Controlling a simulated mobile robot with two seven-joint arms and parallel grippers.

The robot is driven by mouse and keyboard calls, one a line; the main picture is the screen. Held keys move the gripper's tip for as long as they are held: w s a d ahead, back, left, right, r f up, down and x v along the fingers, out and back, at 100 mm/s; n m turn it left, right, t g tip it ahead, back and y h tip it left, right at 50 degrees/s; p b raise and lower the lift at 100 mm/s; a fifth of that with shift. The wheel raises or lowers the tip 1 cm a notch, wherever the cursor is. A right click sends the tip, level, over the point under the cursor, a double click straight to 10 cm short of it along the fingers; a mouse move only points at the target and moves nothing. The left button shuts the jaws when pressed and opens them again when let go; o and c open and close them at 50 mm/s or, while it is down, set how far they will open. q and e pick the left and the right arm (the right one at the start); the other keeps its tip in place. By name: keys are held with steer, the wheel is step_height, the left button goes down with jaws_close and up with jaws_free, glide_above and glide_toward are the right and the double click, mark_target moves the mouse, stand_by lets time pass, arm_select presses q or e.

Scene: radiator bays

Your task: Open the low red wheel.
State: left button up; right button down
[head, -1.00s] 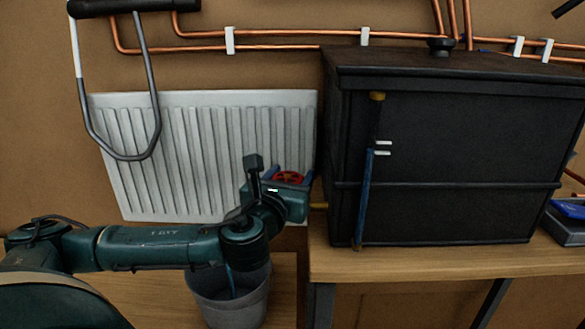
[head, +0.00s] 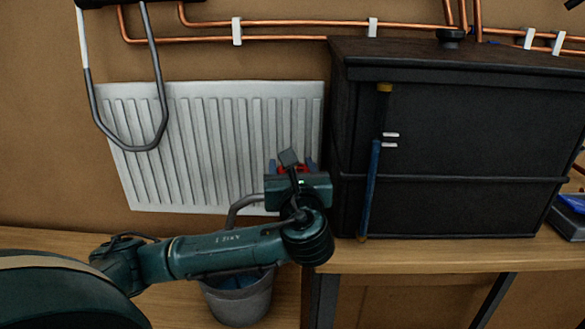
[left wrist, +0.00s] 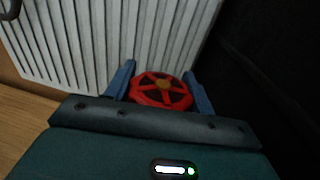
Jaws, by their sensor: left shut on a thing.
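In the head view only a bit of the red wheel (head: 308,168) shows behind my gripper, beside the radiator's lower right corner. My left gripper (left wrist: 159,88) has its two blue fingers on either side of the wheel's rim and is shut on it. In the head view the left gripper (head: 292,167) is mostly hidden by its own wrist. My right gripper is not in view.
A white radiator (head: 215,140) hangs behind the wheel. A large black box (head: 460,130) stands on the wooden bench (head: 420,256) close to the right of my gripper. A grey bucket (head: 240,302) is below my forearm. Copper pipes (head: 290,38) run along the wall.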

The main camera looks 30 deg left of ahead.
arm_select(q)
steer(key=shift+r, duration=0.1)
steer(key=o, duration=1)
steer(key=v, duration=1.3)
steer(key=shift+s, duration=0.1)
steer(key=shift+c, duration=0.2)
